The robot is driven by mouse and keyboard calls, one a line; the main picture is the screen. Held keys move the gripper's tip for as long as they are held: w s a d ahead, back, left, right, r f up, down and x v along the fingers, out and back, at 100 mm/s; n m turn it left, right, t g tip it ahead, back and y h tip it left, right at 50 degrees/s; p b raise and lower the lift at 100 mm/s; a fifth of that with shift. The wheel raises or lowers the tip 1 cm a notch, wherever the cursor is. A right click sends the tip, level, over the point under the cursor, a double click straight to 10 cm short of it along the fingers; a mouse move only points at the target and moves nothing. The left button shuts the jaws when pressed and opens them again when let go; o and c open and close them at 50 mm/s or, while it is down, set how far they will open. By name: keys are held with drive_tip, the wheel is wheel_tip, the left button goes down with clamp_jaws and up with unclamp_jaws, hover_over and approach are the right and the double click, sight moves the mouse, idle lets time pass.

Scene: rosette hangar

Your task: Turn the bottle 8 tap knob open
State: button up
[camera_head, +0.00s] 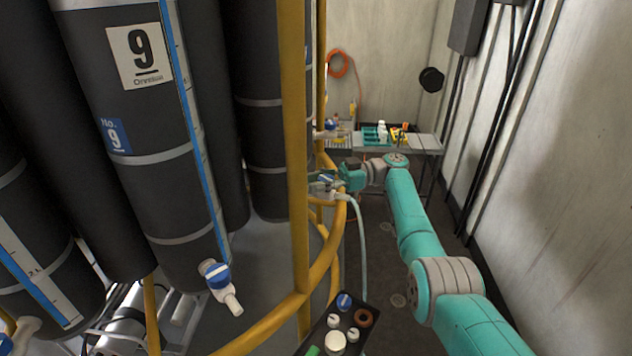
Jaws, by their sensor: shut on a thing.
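My gripper (327,184) is at the end of the teal arm, reaching in past the yellow rail. It is shut on a small tap knob, which the fingers mostly hide; how far the knob is turned cannot be told. The tap appears to belong to the dark bottle (262,130) behind the yellow post, taken to be bottle 8, though its number is not readable here. A pale hose (359,235) hangs down from beside the tap.
Bottle 9 (160,185) stands at left with its own blue-knobbed tap (218,275). A yellow post (294,130) and curved rail (262,328) stand close to my arm. A bench (425,142) is behind; a dark tray (312,342) is at the bottom. Floor right is clear.

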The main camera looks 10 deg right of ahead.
drive_tip(key=shift+d, duration=0.25)
idle(0.5)
drive_tip(key=o, duration=0.9)
drive_tip(key=shift+d, duration=0.1)
drive_tip(key=shift+r, duration=0.25)
wheel_tip(320, 180, up, 9)
drive_tip(key=shift+r, duration=0.2)
